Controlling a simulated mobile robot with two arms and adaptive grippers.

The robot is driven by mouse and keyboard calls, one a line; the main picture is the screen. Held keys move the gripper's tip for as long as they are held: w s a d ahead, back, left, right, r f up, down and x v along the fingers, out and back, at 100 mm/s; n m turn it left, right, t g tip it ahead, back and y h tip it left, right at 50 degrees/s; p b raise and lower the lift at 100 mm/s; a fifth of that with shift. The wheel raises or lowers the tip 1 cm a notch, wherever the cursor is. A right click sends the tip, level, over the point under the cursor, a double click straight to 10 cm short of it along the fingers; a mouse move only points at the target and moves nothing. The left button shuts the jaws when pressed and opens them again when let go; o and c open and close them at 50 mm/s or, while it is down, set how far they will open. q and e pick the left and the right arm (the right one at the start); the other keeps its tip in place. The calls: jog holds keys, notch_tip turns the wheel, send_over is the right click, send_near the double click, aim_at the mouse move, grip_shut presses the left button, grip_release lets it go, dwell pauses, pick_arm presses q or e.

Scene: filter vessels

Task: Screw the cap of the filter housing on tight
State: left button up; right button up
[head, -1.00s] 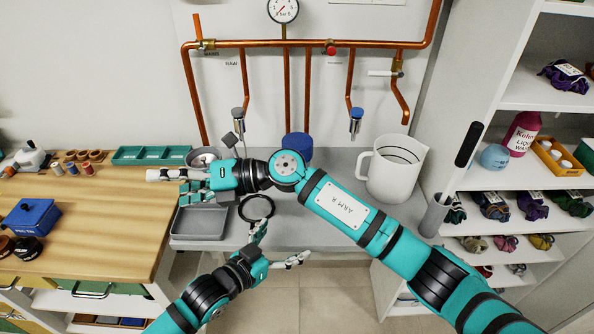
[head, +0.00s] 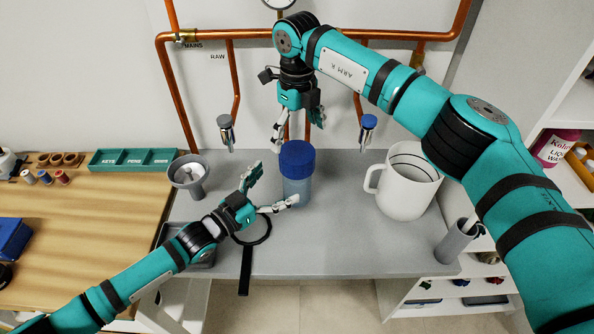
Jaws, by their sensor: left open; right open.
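The filter housing stands upright on the grey bench, with a blue cap (head: 297,158) on top of a translucent grey-blue body (head: 296,190). Whether the cap is fully seated I cannot tell. My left gripper (head: 274,187) is open, with its fingers spread at the left and front of the body. Whether they touch it I cannot tell. My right gripper (head: 298,133) is open and points down, empty, just above the cap in the picture. A black ring tool (head: 245,272) with a straight handle lies at the bench's front edge, its ring partly behind my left gripper.
A white jug (head: 402,192) stands right of the housing, and a grey funnel-like cup (head: 188,174) stands left. A grey holder (head: 457,243) is at the right front. Copper pipes (head: 232,80) with hanging fittings run behind. Bare bench (head: 330,250) lies in front.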

aim_at(287, 177)
pick_arm(q)
jog(key=shift+s+r, duration=0.3)
jog(key=shift+s, duration=0.25)
pick_arm(e)
jog(key=shift+s+r, duration=0.3)
jog(key=shift+s, duration=0.3)
pick_arm(q)
jog(key=shift+w+d+f, duration=0.1)
jog(key=shift+w, duration=0.15)
pick_arm(e)
jog(key=shift+w+f, duration=0.1)
jog(key=shift+w, duration=0.05)
pick_arm(q)
jog(key=x, duration=0.6)
jog(key=shift+w+d, duration=0.2)
jog(key=shift+w+d+f, duration=0.1)
jog(key=shift+w+d, duration=0.15)
jog(key=shift+w, duration=0.15)
pick_arm(e)
jog(key=shift+w+f, duration=0.1)
jog(key=shift+w, duration=0.05)
